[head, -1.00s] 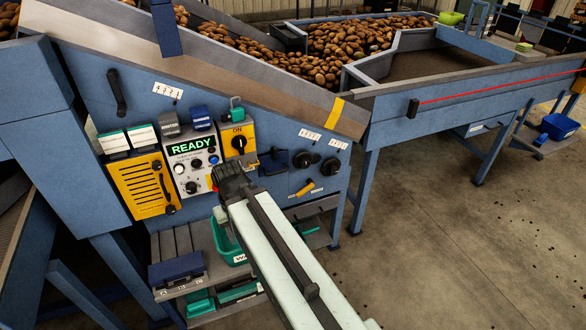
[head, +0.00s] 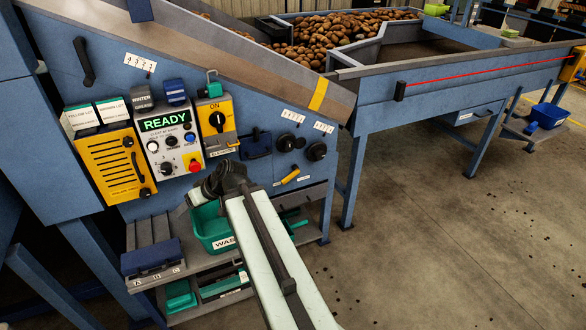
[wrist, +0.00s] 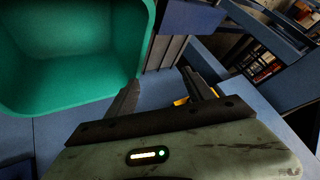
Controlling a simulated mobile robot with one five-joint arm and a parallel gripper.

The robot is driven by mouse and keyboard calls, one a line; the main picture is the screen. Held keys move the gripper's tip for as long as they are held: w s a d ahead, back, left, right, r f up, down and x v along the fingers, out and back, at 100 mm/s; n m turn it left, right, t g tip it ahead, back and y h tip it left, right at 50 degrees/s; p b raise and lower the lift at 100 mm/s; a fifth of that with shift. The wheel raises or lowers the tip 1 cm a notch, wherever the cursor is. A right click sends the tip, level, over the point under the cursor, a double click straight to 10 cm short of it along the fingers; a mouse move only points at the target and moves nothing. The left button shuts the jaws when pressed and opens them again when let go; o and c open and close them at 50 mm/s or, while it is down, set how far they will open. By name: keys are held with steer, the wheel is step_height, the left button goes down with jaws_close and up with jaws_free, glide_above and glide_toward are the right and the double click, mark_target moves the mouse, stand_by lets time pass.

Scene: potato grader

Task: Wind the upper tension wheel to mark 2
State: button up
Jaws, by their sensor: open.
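Two round black wheels are on the blue side panel, right of the controls: one at left (head: 286,142) and one at right (head: 317,151). White mark strips sit above them. I cannot read the marks or tell which wheel is the upper one. My gripper (head: 200,192) is below the control box and left of both wheels, clear of them. In the wrist view my gripper (wrist: 160,92) is open, with nothing between its fingers. No wheel can be made out in that view.
A teal bin (head: 212,233) stands on the shelf under the panel, close to my gripper; it also fills the upper left of the wrist view (wrist: 75,75). A yellow handle (head: 290,177) lies below the wheels. The control box (head: 170,155) reads READY. Open floor lies right.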

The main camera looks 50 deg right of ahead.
steer(key=w+d+f+m+t+h+b, duration=0.1)
steer(key=d+f+t+b, duration=0.25)
steer(key=d, duration=0.85)
steer(key=m+t+h+b, duration=0.6)
steer(key=h+b, duration=0.2)
steer(key=h, duration=0.2)
glide_toward(290, 148)
steer(key=w, duration=0.2)
steer(key=shift+g, duration=0.25)
steer(key=x, duration=0.7)
steer(key=shift+s+d+r, duration=0.2)
steer(key=shift+d+r, duration=0.05)
steer(key=shift+d, duration=0.05)
jaws_close()
steer(key=shift+s+d, duration=0.1)
steer(key=shift+d, duration=0.05)
